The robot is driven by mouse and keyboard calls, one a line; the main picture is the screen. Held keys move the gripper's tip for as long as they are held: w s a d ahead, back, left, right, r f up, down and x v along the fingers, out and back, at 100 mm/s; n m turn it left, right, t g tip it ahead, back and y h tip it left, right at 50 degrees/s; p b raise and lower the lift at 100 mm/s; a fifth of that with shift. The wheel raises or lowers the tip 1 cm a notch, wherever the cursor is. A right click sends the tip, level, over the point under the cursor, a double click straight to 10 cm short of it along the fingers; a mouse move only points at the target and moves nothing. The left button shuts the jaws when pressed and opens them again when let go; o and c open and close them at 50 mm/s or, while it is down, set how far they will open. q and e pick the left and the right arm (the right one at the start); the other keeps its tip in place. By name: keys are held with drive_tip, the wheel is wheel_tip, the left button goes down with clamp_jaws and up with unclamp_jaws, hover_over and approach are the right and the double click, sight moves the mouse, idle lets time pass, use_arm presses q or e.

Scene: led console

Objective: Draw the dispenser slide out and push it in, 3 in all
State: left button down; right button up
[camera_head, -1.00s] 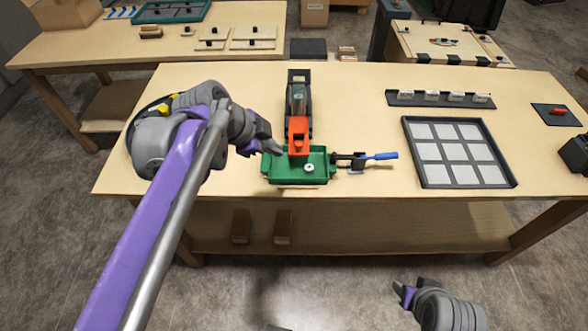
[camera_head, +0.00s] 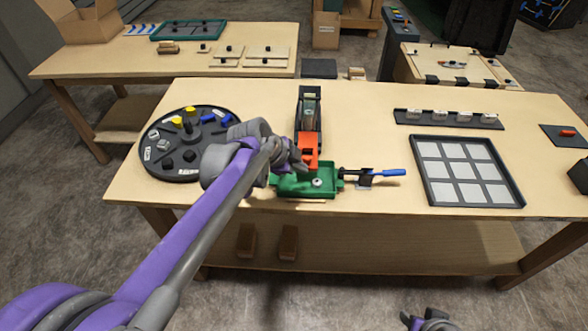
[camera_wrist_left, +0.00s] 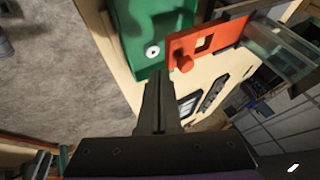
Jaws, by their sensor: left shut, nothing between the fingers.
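The dispenser (camera_head: 309,108) is a dark upright holder with a clear tube, standing on the table. Its orange-red slide (camera_head: 308,146) sticks out at the front over the green tray (camera_head: 293,186). In the left wrist view the slide (camera_wrist_left: 216,36) shows a square opening and a round knob. A small round pale part with a dark centre (camera_head: 317,182) lies in the tray. My left gripper (camera_head: 299,166) is shut and empty beside the slide's front end; contact cannot be told. In the left wrist view its fingers (camera_wrist_left: 158,92) point toward the knob. My right gripper (camera_head: 407,319) is only partly in view.
A dark round tray (camera_head: 160,160) with several small parts stands left, partly behind my arm. A blue-handled tool (camera_head: 385,172) lies right of the green tray. A panel of grey squares (camera_head: 425,185) and a black rack (camera_head: 447,122) are further right.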

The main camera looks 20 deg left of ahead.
use_arm(q)
drive_tip(key=shift+w+a, duration=0.1)
drive_tip(key=shift+w, duration=0.8)
drive_tip(key=p, duration=0.2)
approach(303, 145)
drive_tip(key=w+d+f, duration=0.2)
drive_tip(key=w, duration=0.1)
drive_tip(key=w+d+f, duration=0.1)
drive_tip(key=w, duration=0.1)
drive_tip(key=shift+w+f, duration=0.15)
drive_tip(key=shift+f, duration=0.05)
drive_tip(key=shift+d, duration=0.1)
